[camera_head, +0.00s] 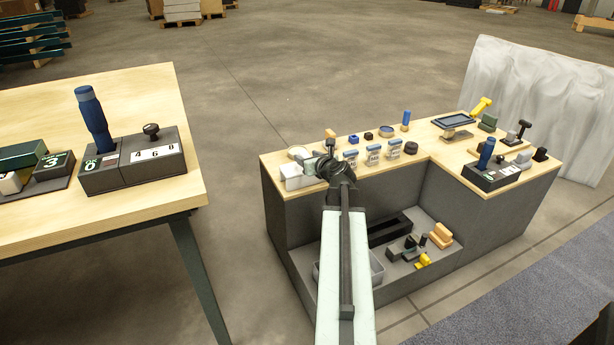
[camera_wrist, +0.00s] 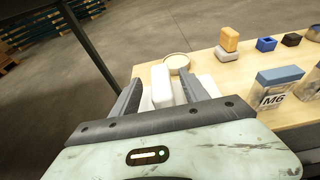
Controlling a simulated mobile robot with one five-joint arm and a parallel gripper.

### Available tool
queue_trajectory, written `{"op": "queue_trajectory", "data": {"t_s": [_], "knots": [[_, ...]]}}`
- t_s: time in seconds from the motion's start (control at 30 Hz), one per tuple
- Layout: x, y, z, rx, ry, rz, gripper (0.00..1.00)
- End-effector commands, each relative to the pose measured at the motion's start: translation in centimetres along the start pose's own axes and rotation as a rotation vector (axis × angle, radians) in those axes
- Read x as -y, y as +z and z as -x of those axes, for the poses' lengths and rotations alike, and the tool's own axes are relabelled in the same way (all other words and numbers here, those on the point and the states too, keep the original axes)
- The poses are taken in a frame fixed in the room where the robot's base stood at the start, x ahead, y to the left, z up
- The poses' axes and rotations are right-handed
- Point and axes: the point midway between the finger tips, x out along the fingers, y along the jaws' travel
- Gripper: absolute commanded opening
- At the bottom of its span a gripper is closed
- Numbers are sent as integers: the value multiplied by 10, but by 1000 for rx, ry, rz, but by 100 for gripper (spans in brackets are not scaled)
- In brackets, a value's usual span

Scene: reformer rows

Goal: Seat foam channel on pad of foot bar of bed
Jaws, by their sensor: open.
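My gripper (camera_wrist: 160,92) is open in the wrist view, with one dark finger on each side of a small white block (camera_wrist: 161,86). The block may be the foam channel; its shape is partly hidden by the gripper body, and I cannot tell whether a finger touches it. In the head view my gripper (camera_head: 326,165) is over the near left end of the wooden counter (camera_head: 285,158), beside a white bin-like object (camera_head: 296,180). I cannot make out a foot bar, its pad or a bed in either view.
A round pale dish (camera_wrist: 177,63) lies just beyond the block. Blue-topped labelled packs (camera_head: 373,155) stand to the right. A lower shelf (camera_head: 390,268) holds small parts. Another wooden table (camera_head: 100,215) is at left, with open floor between.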

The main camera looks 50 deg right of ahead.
Motion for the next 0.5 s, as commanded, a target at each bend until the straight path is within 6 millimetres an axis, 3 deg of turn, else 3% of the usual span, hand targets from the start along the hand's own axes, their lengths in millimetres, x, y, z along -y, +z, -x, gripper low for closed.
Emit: {"op": "queue_trajectory", "data": {"t_s": [0.03, 0.1, 0.3, 0.5], "knots": [[2, -2, -13, 0, 0, 0, 53], [2, -1, -20, 0, 0, -1, 53], [1, 0, -19, 0, -1, -2, 53], [2, 0, -19, 0, -1, -2, 0]]}}
